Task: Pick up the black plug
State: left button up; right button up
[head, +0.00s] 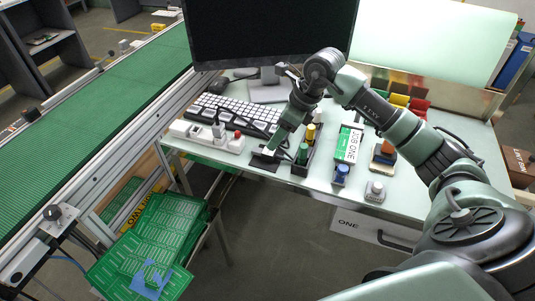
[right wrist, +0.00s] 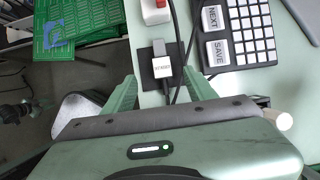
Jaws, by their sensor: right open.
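My right gripper (head: 273,147) reaches down over the front edge of the table beside a small black pad (head: 258,163). In the right wrist view its two green fingers (right wrist: 161,92) are apart with nothing held between them. Ahead of them lies the black pad (right wrist: 148,62), with a grey labelled connector (right wrist: 162,70) on it and a dark cable end close by. A black cable (right wrist: 184,50) runs just right of the pad. I cannot make out a separate black plug clearly. My left gripper is in neither view.
Coloured cylinders (head: 303,153) in a dark holder stand close right of the gripper. Green boards (head: 150,240) are stacked below the table's left edge.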

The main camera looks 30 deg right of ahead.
aim_at(268, 151)
jog(key=shift+d+f, duration=0.2)
jog(key=shift+f, duration=0.15)
jog(key=p+x, duration=0.2)
jog(key=x, duration=0.4)
jog(key=shift+w+a+f, duration=0.15)
jog(key=shift+a, duration=0.05)
jog(key=shift+w+f, duration=0.1)
jog(key=shift+f, duration=0.25)
grip_shut()
